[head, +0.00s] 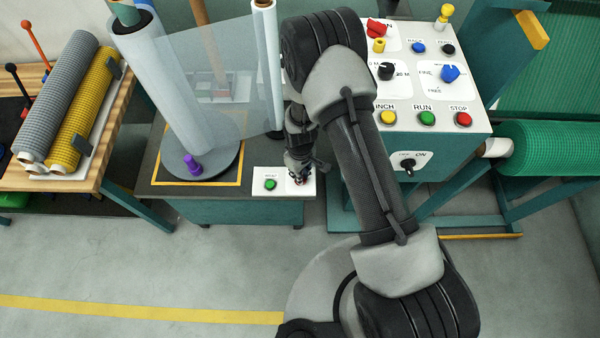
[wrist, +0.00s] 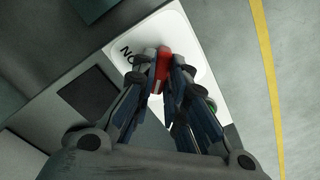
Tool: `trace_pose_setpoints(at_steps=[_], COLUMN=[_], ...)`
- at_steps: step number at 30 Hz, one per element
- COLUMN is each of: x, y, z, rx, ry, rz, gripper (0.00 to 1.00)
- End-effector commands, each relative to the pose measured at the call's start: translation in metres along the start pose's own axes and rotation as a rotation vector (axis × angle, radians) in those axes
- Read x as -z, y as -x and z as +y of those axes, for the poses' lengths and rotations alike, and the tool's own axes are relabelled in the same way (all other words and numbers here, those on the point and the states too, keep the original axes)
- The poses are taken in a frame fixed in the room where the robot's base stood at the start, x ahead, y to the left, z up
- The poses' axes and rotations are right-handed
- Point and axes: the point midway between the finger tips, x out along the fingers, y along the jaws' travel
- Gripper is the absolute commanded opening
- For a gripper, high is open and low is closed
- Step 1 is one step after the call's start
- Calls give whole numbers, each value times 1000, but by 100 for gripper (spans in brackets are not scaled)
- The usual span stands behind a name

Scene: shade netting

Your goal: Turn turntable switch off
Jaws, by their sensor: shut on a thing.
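A small white switch plate (head: 258,189) lies at the table's front right corner. In the wrist view the plate (wrist: 188,35) carries a red switch (wrist: 162,60) beside partly covered black lettering. My gripper (head: 299,179) points down at the plate. In the wrist view the fingers of my gripper (wrist: 160,82) are closed around the red switch, hiding part of it. The switch's exact position is hard to tell.
A green button (head: 270,184) sits on the plate, just left of my gripper. A purple knob (head: 193,164) stands at the turntable. A control panel (head: 446,140) with several buttons and knobs is right of my arm. Floor in front is clear.

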Motion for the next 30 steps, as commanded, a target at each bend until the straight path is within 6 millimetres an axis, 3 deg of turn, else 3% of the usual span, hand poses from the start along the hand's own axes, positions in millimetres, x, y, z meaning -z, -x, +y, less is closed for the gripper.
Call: trace_pose_setpoints(at_steps=[5,6,15,25,30], x=[0,0,0,0,2], y=[0,0,0,2,24], z=[0,0,0,0,1], rx=[0,0,0,0,-2], ry=[7,7,4,2,2], rz=[-1,-1,0,0,4], gripper=[0,15,33,33,33])
